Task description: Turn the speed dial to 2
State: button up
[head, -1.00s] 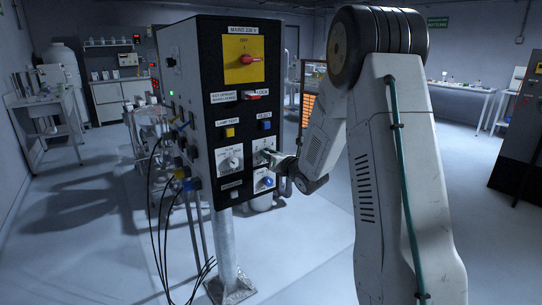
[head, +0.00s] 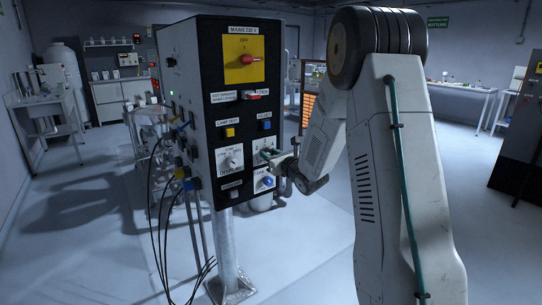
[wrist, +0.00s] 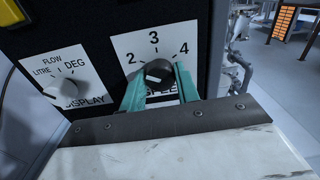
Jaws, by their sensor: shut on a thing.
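The speed dial (wrist: 158,73) is a round black knob on a white plate in the wrist view. The numbers 2, 3 and 4 show around its upper side. A short pale mark shows on the lower left of the knob's face; its exact pointing is hard to read. My gripper (wrist: 160,84) has teal fingers on both sides of the knob and is shut on it. The fingers hide the plate's lower corners and part of the SPEED label.
Above are push buttons and a red mains switch (head: 247,59) on yellow. Black cables (head: 155,220) hang from the cabinet's left side.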

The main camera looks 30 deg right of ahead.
jog(key=o, duration=1)
jog(key=shift+c, duration=0.2)
jog(key=shift+s, duration=0.1)
jog(key=s, duration=0.7)
jog(key=shift+s, duration=0.35)
jog(key=shift+f, duration=0.1)
